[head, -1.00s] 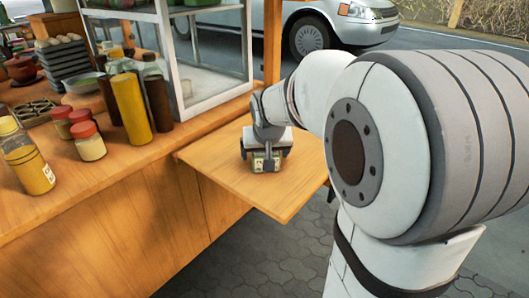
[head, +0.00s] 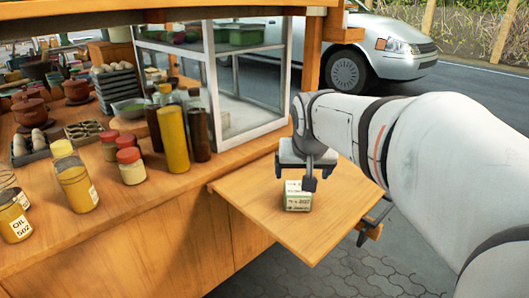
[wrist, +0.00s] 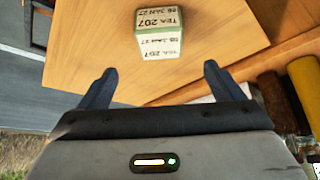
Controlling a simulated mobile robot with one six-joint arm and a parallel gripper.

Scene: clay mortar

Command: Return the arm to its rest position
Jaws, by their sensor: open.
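My gripper (head: 309,180) is open and empty, raised above the wooden side shelf with its fingers pointing down. A small pale box with green edges (head: 297,198) stands on the shelf (head: 330,225), below the gripper and apart from it. In the wrist view the box (wrist: 158,33) shows its printed label, "TEA 207", beyond the gap between the two open fingers (wrist: 157,88). My arm reaches in from the right side of the head view.
A glass-sided cabinet (head: 225,90) stands behind the shelf. Bottles, including a tall yellow one (head: 173,138), and red-lidded jars (head: 131,166) crowd the counter at left. A wooden post (head: 310,50) rises behind the gripper. A silver car (head: 375,45) is on the road beyond.

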